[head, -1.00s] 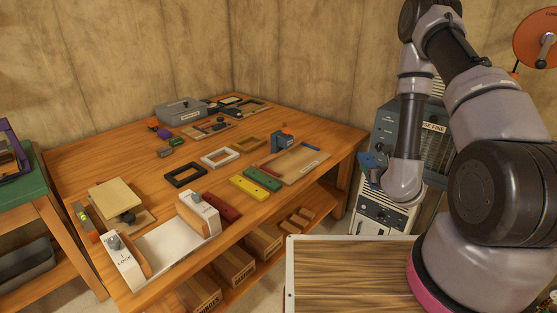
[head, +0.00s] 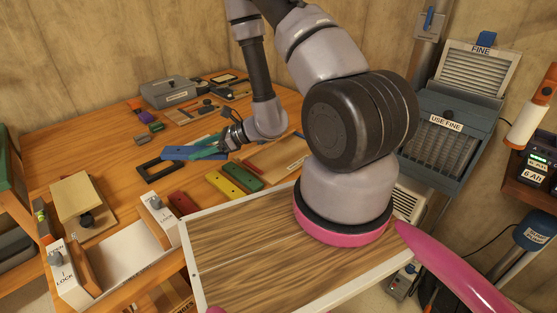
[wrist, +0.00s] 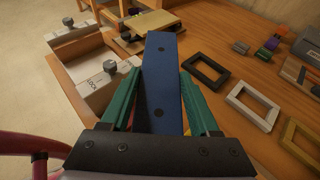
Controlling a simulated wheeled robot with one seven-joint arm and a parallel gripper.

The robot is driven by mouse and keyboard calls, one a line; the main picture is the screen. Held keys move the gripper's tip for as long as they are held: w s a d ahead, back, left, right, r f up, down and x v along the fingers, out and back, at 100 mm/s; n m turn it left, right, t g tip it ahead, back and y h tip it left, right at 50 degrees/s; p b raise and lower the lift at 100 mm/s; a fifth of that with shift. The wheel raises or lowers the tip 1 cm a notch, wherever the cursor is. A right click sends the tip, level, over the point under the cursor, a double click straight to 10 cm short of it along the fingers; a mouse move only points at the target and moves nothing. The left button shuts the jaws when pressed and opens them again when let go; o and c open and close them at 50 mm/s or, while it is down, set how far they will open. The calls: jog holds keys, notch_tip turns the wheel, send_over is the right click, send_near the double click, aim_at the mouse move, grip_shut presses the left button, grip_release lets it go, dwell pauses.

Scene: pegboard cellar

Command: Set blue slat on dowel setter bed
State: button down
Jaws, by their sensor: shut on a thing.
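My gripper (head: 207,149) is shut on the blue slat (head: 176,153) and holds it above the bench, over the area of the black frame. In the wrist view the blue slat (wrist: 163,95) lies between the teal fingers and points away from me, with two dark holes on its top. A white fixture (head: 125,258) with two end blocks, knobs and LOCK lettering stands at the bench's front left. It also shows at the upper left of the wrist view (wrist: 78,66), apart from the slat. No lettering names the dowel setter bed, so I cannot tell for sure which fixture it is.
Red (head: 184,203), yellow (head: 221,185) and green (head: 243,177) slats lie on the bench right of the fixture. A black frame (head: 146,172) lies behind them. A wooden block fixture (head: 82,198) stands at left. A labelled board (head: 282,160) lies partly behind my arm.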

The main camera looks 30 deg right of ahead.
jog(key=s+d+n+g+h, duration=0.1)
jog(key=s+d+n+g, duration=0.1)
jog(key=s+n+g, duration=1.2)
jog(key=s+d+f+n+g+h, duration=0.1)
jog(key=s+d+n+g+h, duration=0.2)
jog(key=d+n+h, duration=0.5)
jog(key=s+d+f+n+g+h, duration=0.25)
jog(key=d+h, duration=0.25)
jog(key=d, duration=0.6)
jog(key=w+d+n+t+h, duration=0.35)
jog(key=d+n+h, duration=0.2)
jog(key=d, duration=0.25)
jog(key=n+t+h, duration=0.5)
jog(key=n+t, duration=1)
send_over(279, 162)
notch_tip(279, 162, down, 6)
notch_tip(279, 162, down, 10)
jog(key=shift+d+f, duration=0.1)
jog(key=shift+d, duration=0.05)
